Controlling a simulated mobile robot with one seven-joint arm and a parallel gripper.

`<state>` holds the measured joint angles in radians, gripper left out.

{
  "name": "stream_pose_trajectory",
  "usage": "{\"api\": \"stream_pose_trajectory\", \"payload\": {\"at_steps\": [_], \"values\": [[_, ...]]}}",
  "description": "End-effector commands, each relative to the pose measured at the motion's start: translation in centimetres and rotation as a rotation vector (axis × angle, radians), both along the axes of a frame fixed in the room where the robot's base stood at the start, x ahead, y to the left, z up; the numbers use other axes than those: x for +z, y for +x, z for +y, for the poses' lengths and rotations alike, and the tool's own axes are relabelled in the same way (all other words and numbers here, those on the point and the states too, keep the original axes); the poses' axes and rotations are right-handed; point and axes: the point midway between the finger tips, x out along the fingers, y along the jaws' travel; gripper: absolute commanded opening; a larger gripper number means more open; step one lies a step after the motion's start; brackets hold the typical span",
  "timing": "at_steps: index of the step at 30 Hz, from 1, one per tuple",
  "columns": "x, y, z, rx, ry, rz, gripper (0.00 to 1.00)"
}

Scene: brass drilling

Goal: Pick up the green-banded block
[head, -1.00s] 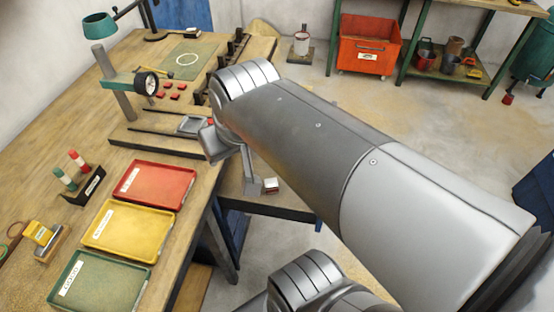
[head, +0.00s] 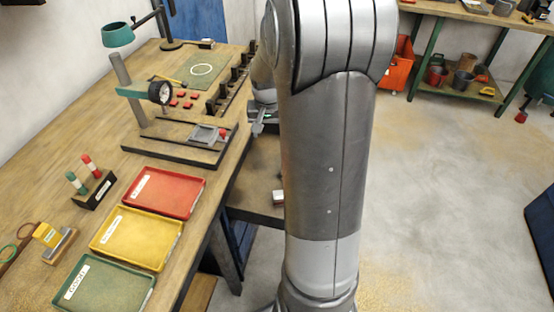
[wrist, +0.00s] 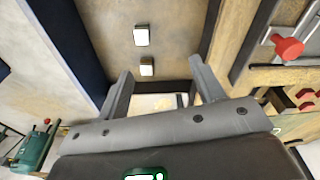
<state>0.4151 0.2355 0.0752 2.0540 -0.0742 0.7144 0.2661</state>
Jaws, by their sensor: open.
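Two small white-topped blocks lie on a brown wooden surface in the wrist view, one farther up (wrist: 141,35) and one nearer the fingers (wrist: 147,67). No green band shows clearly on either, so I cannot tell which is the green-banded block. My gripper (wrist: 160,80) is open and empty, apart from the blocks. In the head view my gripper (head: 258,124) is beside the workbench edge, partly hidden by my arm.
The workbench (head: 60,150) fills the left. It bears a red tray (head: 203,186), a yellow tray (head: 180,232), a green tray (head: 115,290) and a drilling fixture (head: 180,152). A red knob (wrist: 288,47) shows right in the wrist view. Open floor (head: 450,180) lies right.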

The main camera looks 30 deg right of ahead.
Motion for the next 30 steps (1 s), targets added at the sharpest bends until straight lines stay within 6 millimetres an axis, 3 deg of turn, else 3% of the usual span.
{"api": "stream_pose_trajectory", "payload": {"at_steps": [6,12,18,30], "values": [[-7.4,1.7,-4.7,-0.115,0.045,0.064,0.62],[-12.8,2.2,-7.8,-0.195,0.077,0.099,0.62],[-15.2,2.2,-8.9,-0.228,0.090,0.113,0.62],[-20.4,2.2,-8.8,-0.229,0.091,0.113,0.62]]}}
